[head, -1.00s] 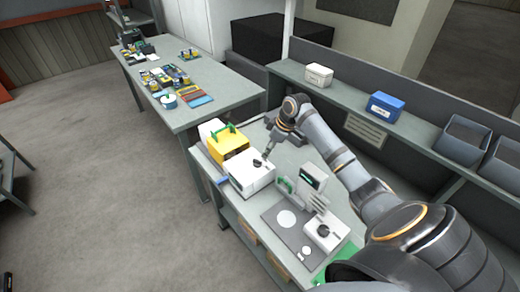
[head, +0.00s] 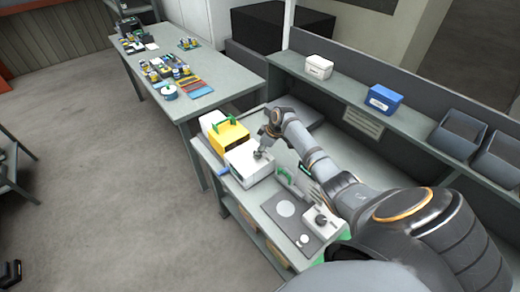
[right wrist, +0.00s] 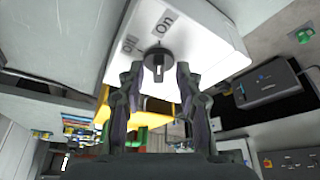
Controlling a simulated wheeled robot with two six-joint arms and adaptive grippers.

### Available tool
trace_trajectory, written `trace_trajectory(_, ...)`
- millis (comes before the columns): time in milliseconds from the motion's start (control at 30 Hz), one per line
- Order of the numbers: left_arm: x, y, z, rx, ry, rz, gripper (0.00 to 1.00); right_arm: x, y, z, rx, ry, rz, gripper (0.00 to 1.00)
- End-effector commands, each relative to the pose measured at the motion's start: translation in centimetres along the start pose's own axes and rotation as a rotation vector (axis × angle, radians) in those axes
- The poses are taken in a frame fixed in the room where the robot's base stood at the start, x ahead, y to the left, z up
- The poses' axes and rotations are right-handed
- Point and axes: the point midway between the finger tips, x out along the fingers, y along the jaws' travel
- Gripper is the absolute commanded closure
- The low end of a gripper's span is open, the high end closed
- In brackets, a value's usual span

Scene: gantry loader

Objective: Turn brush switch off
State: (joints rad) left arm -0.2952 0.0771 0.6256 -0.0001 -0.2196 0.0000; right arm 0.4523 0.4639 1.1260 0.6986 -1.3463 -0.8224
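A white box (head: 243,171) stands on the near bench, with my right gripper (head: 260,154) at its top. In the right wrist view the box (right wrist: 205,40) carries "On" and "Off" labels and a black rotary knob (right wrist: 158,60). The knob's bar lies roughly in line with "On". My right gripper (right wrist: 160,70) is open, with one fingertip on each side of the knob; I cannot tell whether they touch it. A dark piece that looks like my left gripper (head: 11,272) shows at the lower left edge, too small to read.
A yellow box with a green handle (head: 229,137) stands just behind the white box. Another white box with a black knob (head: 321,222) sits nearer on the bench. A shelf with a blue box (head: 383,100) runs along the right.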

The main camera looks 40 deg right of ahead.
Motion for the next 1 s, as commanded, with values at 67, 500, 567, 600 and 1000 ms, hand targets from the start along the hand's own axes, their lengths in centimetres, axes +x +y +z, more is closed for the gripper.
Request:
trace_trajectory(67,0.0,0.0,0.2,0.000,-0.003,0.000,0.60,0.0,0.0,0.0,0.000,0.000,0.000,0.65)
trace_trajectory(500,0.0,-0.1,0.7,0.001,-0.011,-0.001,0.60,0.0,0.0,0.0,0.001,0.000,0.000,1.00)
trace_trajectory(567,0.0,-0.1,0.7,0.001,-0.011,-0.001,0.60,-0.1,0.0,0.0,0.001,0.000,0.000,1.00)
trace_trajectory(600,0.0,-0.1,0.7,0.001,-0.011,-0.001,0.60,-0.1,0.0,0.0,0.000,0.000,0.000,1.00)
trace_trajectory(1000,2.0,-0.1,0.9,0.001,-0.011,-0.003,0.60,0.3,0.3,0.1,-0.111,0.002,-0.045,1.00)
